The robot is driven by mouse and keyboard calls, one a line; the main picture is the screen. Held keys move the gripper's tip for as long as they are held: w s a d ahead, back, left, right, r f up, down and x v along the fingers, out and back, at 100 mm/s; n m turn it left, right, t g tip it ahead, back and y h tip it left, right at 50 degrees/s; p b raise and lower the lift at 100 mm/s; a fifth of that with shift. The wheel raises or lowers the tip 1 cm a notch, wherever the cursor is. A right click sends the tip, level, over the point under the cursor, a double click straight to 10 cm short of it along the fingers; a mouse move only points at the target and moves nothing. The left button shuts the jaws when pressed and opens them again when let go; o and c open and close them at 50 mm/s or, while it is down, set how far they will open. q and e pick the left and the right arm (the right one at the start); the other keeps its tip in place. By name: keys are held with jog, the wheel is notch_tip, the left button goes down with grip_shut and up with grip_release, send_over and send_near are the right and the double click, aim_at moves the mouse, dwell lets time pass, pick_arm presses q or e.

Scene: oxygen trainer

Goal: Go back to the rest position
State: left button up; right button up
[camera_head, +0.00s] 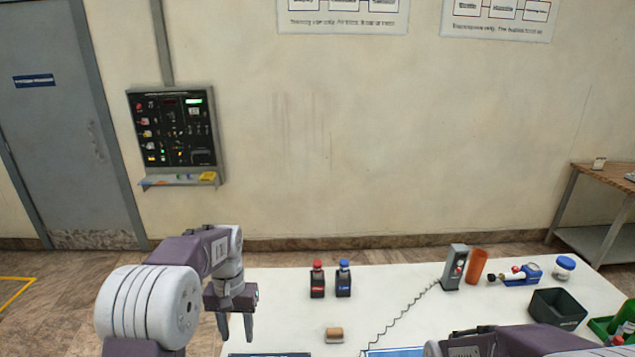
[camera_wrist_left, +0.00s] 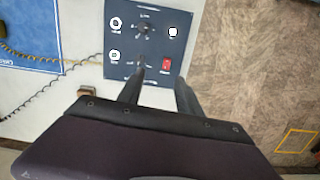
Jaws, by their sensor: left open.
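My left gripper (camera_head: 236,328) hangs over the left part of the white table (camera_head: 280,285), fingers pointing down, open with nothing between them. In the left wrist view its two fingers (camera_wrist_left: 162,92) stand apart in front of a dark control panel (camera_wrist_left: 148,42) with knobs, round white-ringed parts and a red switch. I cannot tell whether the fingertips touch the panel. My right arm (camera_head: 510,342) shows at the bottom right of the head view; its gripper is out of frame.
On the table stand a red-capped bottle (camera_head: 317,280), a blue-capped bottle (camera_head: 343,279), a brown block (camera_head: 334,335), a grey handset (camera_head: 453,267) with coiled cord, an orange cup (camera_head: 476,266) and a black bin (camera_head: 557,309). A wall panel (camera_head: 173,128) hangs behind.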

pick_arm(q)
jog(key=s+d+f+t, duration=0.1)
jog(key=s+f, duration=0.1)
jog(key=s, duration=0.6)
jog(key=s+d+f+t, duration=0.1)
jog(key=s+f, duration=0.1)
jog(key=s, duration=0.7)
jog(key=shift+f, duration=0.15)
dwell(0.7)
